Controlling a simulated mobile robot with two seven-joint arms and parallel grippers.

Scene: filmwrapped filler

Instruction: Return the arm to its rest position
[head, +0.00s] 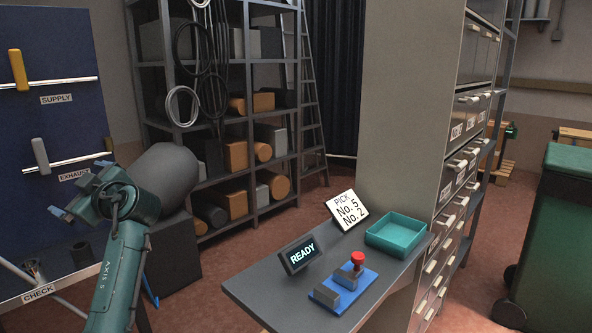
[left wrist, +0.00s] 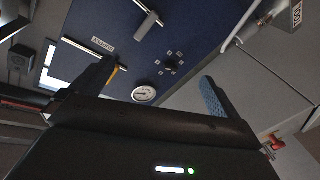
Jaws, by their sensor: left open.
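My left arm, teal and marked AXIS 5, rises from the lower left of the head view. Its left gripper (head: 88,186) is held in front of the blue panel (head: 55,100), at the height of its lower part. In the left wrist view the two fingers of the left gripper (left wrist: 157,70) stand wide apart with nothing between them. Beyond them that view shows the blue panel (left wrist: 195,40) with a round gauge (left wrist: 144,93). My right gripper is in neither view.
The grey table holds a READY display (head: 302,254), a PICK sign (head: 347,210), a teal tray (head: 397,250) and a red button (head: 357,258). A drawer cabinet (head: 405,110) stands behind it. Shelves (head: 225,120) stand at the back, a green bin (head: 555,240) at right.

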